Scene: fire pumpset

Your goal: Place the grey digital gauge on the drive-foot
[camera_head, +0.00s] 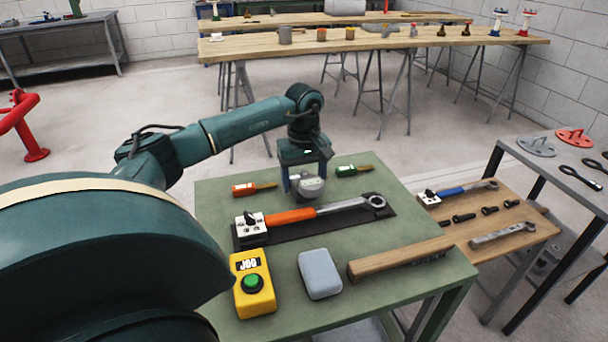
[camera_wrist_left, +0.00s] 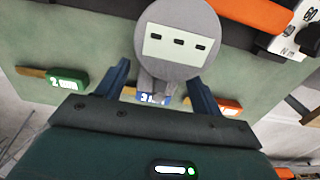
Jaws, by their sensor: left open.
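The grey digital gauge (camera_head: 311,187), with a round face, stands on the green table behind the orange-handled wrench. In the left wrist view its face (camera_wrist_left: 178,52) shows a pale panel with dark slots. My left gripper (camera_head: 305,178) is low over it from behind. Its two fingers (camera_wrist_left: 160,88) are open on either side of the gauge's narrower part, with gaps visible. My right gripper is not in view.
A red-orange tool (camera_head: 250,188) and a green tool (camera_head: 352,170) lie either side of the gauge. A lower wooden shelf (camera_head: 540,232) is at right.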

